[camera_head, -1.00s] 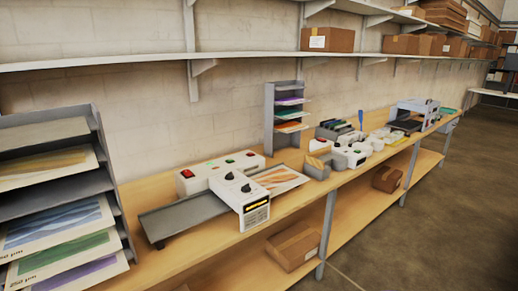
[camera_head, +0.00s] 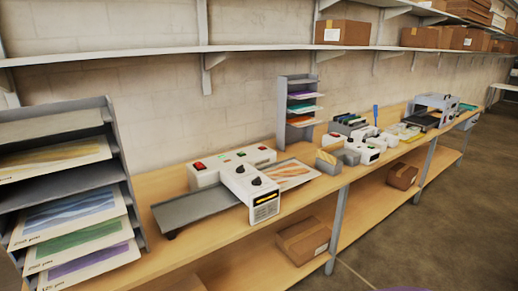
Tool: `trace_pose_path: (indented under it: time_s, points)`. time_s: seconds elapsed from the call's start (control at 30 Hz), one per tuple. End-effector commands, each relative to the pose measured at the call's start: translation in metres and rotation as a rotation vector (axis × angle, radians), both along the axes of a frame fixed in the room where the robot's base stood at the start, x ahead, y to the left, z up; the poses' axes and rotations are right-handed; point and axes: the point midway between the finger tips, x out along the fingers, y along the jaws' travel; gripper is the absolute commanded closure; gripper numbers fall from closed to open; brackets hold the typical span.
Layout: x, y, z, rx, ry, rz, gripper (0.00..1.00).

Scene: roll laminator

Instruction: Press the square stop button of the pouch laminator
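The pouch laminator (camera_head: 207,178) is a white machine on the wooden workbench, left of the picture's middle. A grey feed tray (camera_head: 195,207) lies at its front left, and a sheet with an orange print (camera_head: 290,172) lies at its right. A red switch (camera_head: 199,166) sits on its top left, with small red and green buttons along the top. A white control box (camera_head: 249,184) with dark knobs and a lit yellow display juts towards me. Which button is the square stop one is too small to tell. My gripper is not in view.
A grey paper rack (camera_head: 118,150) stands at the left. A smaller sorter (camera_head: 283,112) stands behind the laminator. Several small machines sit farther right on the bench (camera_head: 160,188). A cardboard box (camera_head: 304,240) sits on the lower shelf. The floor (camera_head: 440,225) at right is clear.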

Motion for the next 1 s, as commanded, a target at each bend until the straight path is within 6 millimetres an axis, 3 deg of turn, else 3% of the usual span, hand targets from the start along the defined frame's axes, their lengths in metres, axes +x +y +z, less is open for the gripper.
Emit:
trace_pose_path:
  time_s: [0.2,1.0]
  points:
    - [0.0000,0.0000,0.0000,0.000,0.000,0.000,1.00]
    - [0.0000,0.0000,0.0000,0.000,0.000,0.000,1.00]
